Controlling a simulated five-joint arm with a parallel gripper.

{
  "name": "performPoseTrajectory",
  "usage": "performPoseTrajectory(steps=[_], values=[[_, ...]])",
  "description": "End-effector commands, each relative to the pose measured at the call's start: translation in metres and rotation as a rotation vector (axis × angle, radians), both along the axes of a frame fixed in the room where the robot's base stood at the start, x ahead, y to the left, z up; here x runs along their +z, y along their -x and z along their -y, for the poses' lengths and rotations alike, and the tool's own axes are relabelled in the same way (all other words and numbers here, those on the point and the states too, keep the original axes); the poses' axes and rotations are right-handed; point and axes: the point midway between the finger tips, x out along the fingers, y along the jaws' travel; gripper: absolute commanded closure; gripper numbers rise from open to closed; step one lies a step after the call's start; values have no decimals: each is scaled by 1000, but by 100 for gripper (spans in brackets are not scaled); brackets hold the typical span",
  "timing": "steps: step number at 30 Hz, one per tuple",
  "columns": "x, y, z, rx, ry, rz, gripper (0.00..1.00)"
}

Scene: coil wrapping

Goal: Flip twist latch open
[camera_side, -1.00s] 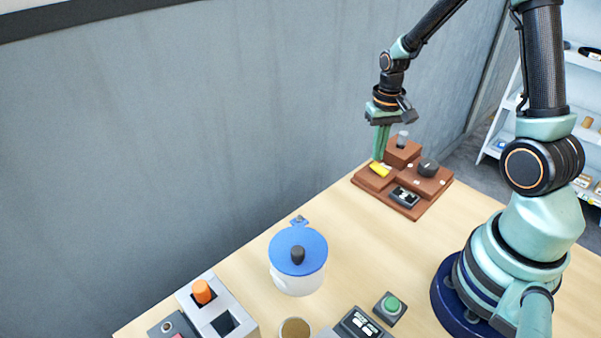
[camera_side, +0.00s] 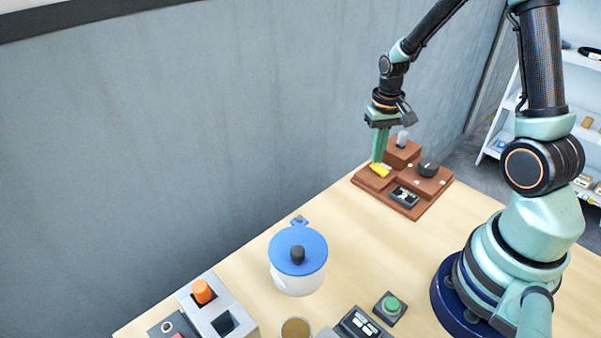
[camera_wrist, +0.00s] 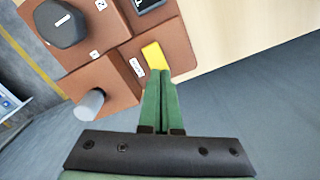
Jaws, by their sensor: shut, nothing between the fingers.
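The yellow piece (camera_side: 380,170), which looks like the twist latch, sits on the brown stepped block (camera_side: 402,211) at the far end of the table. In the wrist view the yellow latch (camera_wrist: 154,55) shows just beyond my fingertips, and its near end is partly hidden by them. My gripper (camera_side: 378,160) points down over the latch, with its green fingers pressed together and nothing held. In the wrist view my gripper (camera_wrist: 160,72) has its tips right at the latch; I cannot tell whether they touch it.
The brown block also carries a black knob (camera_side: 428,168), a grey peg (camera_side: 402,138) and a small black display (camera_side: 404,196). A white pot with a blue lid (camera_side: 297,250), a green button (camera_side: 391,305) and an orange peg (camera_side: 202,291) stand nearer.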

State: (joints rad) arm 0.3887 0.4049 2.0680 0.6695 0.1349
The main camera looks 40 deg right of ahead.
Motion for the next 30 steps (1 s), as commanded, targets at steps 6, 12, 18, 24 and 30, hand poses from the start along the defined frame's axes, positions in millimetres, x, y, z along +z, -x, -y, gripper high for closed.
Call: performPoseTrajectory(steps=[6,12,18,24,30], values=[[-3,0,0,0,1,1,100],[-6,0,0,0,1,1,100],[-8,0,0,0,0,0,100],[-11,0,0,0,-1,-1,100],[-13,0,0,0,0,0,100]])
